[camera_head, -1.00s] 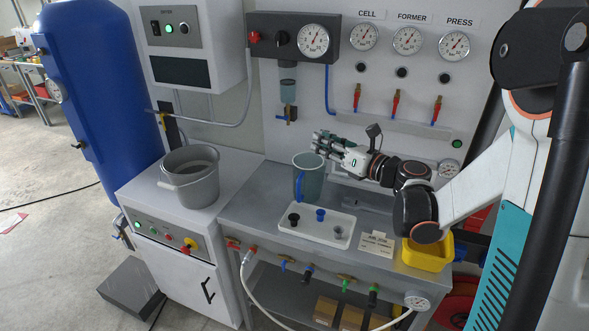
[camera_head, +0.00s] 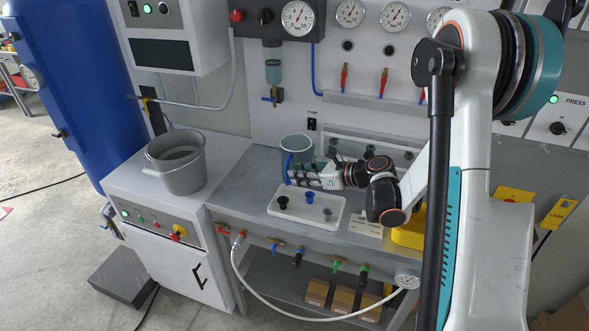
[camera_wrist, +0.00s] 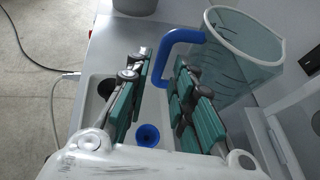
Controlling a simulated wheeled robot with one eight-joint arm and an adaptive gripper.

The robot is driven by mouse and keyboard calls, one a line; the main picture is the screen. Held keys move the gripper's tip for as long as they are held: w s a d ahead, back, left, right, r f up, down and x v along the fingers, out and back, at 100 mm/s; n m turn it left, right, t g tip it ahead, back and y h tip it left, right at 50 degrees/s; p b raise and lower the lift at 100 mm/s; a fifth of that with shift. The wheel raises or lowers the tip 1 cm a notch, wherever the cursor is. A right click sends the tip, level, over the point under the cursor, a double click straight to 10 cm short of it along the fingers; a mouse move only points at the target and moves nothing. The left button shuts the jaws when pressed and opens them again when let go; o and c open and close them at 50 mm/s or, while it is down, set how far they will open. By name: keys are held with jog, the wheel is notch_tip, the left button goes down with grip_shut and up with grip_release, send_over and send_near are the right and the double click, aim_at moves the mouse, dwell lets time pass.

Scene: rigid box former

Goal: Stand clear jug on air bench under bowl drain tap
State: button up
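The clear jug (camera_head: 297,147), greenish with a blue handle (camera_wrist: 172,48), stands upright on the bench (camera_head: 238,185) behind the white tray. In the wrist view the jug (camera_wrist: 245,55) is at the upper right. My gripper (camera_head: 297,178) is at the jug's handle side. In the wrist view my gripper (camera_wrist: 161,72) is open, with the handle between its finger ends; I cannot tell whether they touch it. The drain tap (camera_head: 272,98) hangs below the clear bowl (camera_head: 273,72) on the back panel, behind and left of the jug.
A white tray (camera_head: 283,217) holding black, blue and grey cups is in front of the jug. A grey bucket (camera_head: 177,165) stands on the cabinet at left. A small sign (camera_head: 366,226) and a yellow bin (camera_head: 405,236) are at right. Bench left of the jug is clear.

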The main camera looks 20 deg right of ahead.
aim_at(287, 183)
jog(key=shift+r+b+x, duration=0.15)
jog(key=shift+b+x, duration=0.35)
jog(key=shift+x, duration=0.85)
jog(key=shift+r+b+x, duration=0.15)
jog(key=shift+b+x, duration=0.35)
jog(key=shift+x, duration=0.9)
jog(key=shift+w+r, duration=0.1)
grip_shut()
